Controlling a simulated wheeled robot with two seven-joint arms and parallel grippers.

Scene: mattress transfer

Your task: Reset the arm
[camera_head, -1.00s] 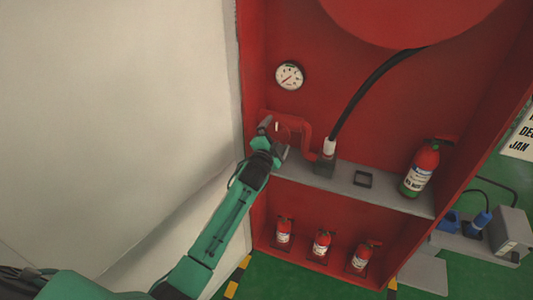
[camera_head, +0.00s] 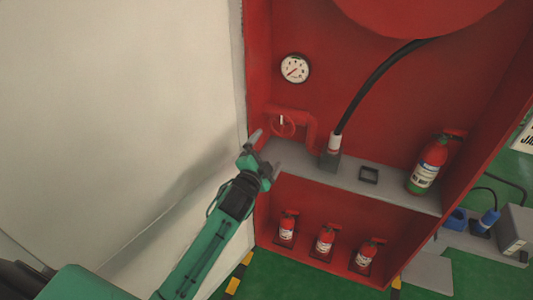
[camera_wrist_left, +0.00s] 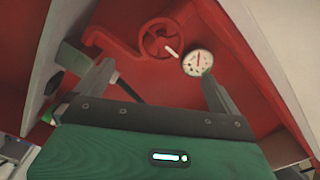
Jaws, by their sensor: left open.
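My left arm comes in from the lower left of the head view. Its left gripper (camera_head: 268,152) is open and empty, at the left front edge of the red cabinet's grey shelf. In the left wrist view the two fingers of the left gripper (camera_wrist_left: 160,85) stand wide apart with nothing between them. Beyond them is a red valve wheel (camera_wrist_left: 163,38) on a red pipe, apart from the fingers. The wheel also shows in the head view (camera_head: 283,124). My right gripper is not in view.
The red cabinet has a gauge (camera_head: 295,68), a black hose (camera_head: 372,82), a shelf (camera_head: 395,190) and a fire extinguisher (camera_head: 429,163). Several small extinguishers (camera_head: 325,241) stand below. A pale wall (camera_head: 120,110) is close on the left. Green floor (camera_head: 300,283) lies in front.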

